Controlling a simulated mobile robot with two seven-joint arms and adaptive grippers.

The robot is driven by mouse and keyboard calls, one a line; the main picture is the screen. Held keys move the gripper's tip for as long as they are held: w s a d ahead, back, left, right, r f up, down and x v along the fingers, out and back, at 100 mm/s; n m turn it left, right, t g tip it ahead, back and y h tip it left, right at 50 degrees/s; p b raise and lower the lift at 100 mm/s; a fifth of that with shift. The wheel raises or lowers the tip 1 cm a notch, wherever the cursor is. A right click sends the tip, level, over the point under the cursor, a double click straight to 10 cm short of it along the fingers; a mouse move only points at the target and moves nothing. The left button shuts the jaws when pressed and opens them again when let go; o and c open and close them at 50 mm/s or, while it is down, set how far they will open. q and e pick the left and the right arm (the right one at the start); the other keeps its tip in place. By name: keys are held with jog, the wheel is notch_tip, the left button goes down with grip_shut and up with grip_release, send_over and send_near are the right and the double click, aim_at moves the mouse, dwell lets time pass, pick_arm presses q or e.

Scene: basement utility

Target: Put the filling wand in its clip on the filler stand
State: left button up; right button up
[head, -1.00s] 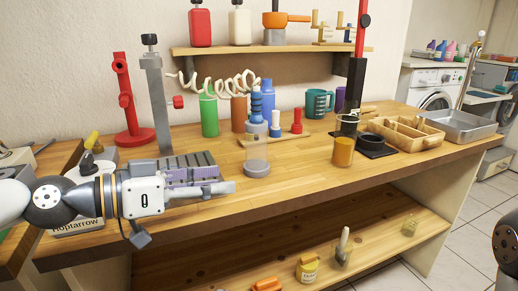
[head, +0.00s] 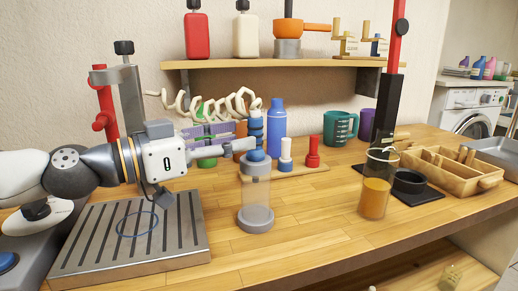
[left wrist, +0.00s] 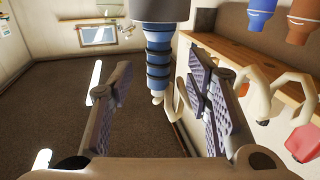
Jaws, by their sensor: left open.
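The filling wand (head: 251,130), with a blue ribbed grip and a cream coiled hose (head: 205,108), stands upright in a clear holder with grey rim and base (head: 255,218). My left gripper (head: 238,145) is open beside the wand, its fingers pointing at the grip. In the left wrist view the blue grip (left wrist: 158,62) hangs between and beyond the open fingers (left wrist: 160,88); the fingers look clear of it. The filler stand's grey post (head: 131,105) rises behind my left wrist, above a slotted drip tray (head: 185,240). I cannot make out the clip clearly. My right gripper is out of view.
A peg board (head: 300,168) with white and red pegs and a blue bottle (head: 276,125) stand close behind the wand. A beaker of orange liquid (head: 374,198) and a wooden tray (head: 480,182) are to the right. The front middle bench is clear.

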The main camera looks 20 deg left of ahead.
aim_at(255, 155)
pick_arm(q)
jog(key=x, duration=0.1)
jog(key=b+x, duration=0.1)
jog(key=x, duration=0.2)
jog(key=shift+w+d+f+b, duration=0.2)
jog(key=shift+d+f+b, duration=0.05)
jog(key=shift+d+b, duration=0.1)
jog(key=shift+w+r, duration=0.1)
jog(key=shift+r, duration=0.25)
jog(key=shift+c, duration=0.6)
grip_shut()
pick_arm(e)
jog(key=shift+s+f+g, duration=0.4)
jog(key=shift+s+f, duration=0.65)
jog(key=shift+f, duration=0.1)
pick_arm(q)
notch_tip(255, 155, up, 18)
jog(key=p, duration=0.3)
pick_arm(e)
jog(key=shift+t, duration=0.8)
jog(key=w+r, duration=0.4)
